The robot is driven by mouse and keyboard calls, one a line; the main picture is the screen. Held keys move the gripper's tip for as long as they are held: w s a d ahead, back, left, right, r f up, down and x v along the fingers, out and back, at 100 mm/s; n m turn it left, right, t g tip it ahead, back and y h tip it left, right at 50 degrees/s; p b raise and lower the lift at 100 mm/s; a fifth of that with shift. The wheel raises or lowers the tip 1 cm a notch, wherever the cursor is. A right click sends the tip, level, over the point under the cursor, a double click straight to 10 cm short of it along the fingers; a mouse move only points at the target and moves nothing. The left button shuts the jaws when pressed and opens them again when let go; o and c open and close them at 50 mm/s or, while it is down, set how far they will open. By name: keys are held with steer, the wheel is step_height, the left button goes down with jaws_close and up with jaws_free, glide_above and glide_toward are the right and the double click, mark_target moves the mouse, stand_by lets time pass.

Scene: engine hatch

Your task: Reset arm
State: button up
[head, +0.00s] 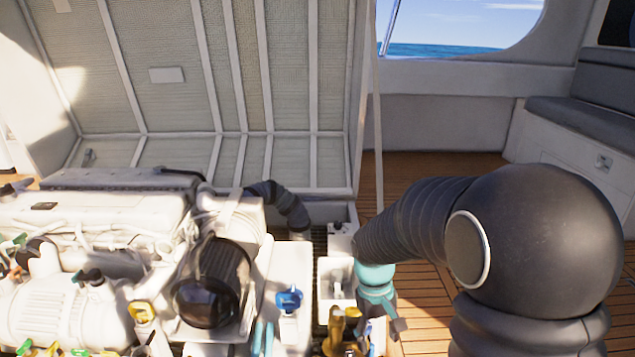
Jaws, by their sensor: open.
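My arm enters from the right as a large dark joint and a ribbed dark sleeve. It runs left to a teal band, with my gripper (384,312) below it, small and partly hidden. The gripper is open, and I see nothing held in it. It hangs over the right edge of the open engine bay, just right of a small white box (336,283). Yellow-brown fittings (345,332) lie just left of and below it. Whether the gripper touches anything there is unclear.
The white engine (95,222) fills the lower left, with a black cylindrical part (212,280) and a blue cap (289,299). The raised hatch (185,80) stands behind it. A thin upright post (377,130) rises beside the hatch. Open wooden deck (430,140) and a bench (590,120) lie right.

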steer(key=s+d+r+m+t, duration=0.1)
steer(key=s+r+t, duration=0.2)
steer(key=s+r, duration=0.5)
steer(key=s+d+r+m+t+y, duration=0.1)
steer(key=s+r+t, duration=0.3)
steer(key=s+r, duration=0.4)
steer(key=shift+s+d+m, duration=0.5)
steer(key=shift+m, duration=0.3)
steer(key=shift+r, duration=0.1)
